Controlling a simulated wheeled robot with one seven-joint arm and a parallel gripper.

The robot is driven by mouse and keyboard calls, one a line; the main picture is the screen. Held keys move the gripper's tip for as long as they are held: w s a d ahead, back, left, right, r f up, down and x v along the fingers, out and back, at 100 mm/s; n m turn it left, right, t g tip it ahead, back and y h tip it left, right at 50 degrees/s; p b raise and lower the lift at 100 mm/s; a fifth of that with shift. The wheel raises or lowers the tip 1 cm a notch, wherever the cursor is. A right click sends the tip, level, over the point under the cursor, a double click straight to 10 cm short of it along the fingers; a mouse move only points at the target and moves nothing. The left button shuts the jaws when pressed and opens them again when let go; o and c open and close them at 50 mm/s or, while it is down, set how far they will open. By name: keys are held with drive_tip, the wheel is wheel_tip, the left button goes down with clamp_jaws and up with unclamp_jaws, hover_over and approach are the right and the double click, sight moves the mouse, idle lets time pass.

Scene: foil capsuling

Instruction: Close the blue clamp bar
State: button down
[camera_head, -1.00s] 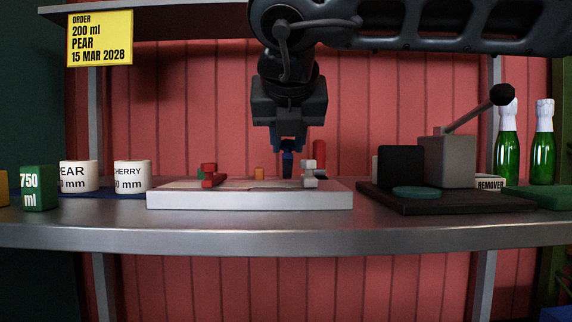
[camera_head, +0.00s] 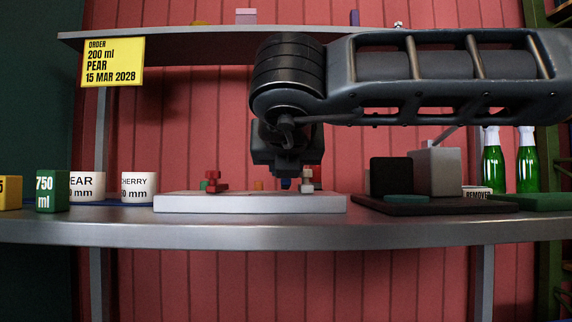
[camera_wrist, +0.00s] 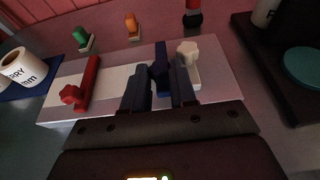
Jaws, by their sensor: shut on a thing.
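The blue clamp bar (camera_wrist: 161,66) shows in the wrist view between my gripper's fingers (camera_wrist: 160,85), over the right part of a white base plate (camera_wrist: 115,73). My gripper is shut on it. A cream-coloured post (camera_wrist: 188,50) stands just right of the fingers. A red bar with a red knob (camera_wrist: 88,84) lies across the plate's left part. In the head view my gripper (camera_head: 286,178) hangs low over the plate (camera_head: 245,204); only a small blue patch (camera_head: 286,184) shows below it. Whether the bar is fully down cannot be told.
Green (camera_wrist: 81,37) and orange (camera_wrist: 131,25) pieces stand behind the plate. A dark stand with a grey block (camera_head: 437,170) and black panel is to the right. White label rolls (camera_head: 139,187) stand left. Green bottles (camera_head: 527,163) are far right. The bench front is clear.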

drive_tip(key=c, duration=0.9)
unclamp_jaws()
drive_tip(key=p+v, duration=0.1)
drive_tip(key=v, duration=0.6)
drive_tip(key=shift+s, duration=0.35)
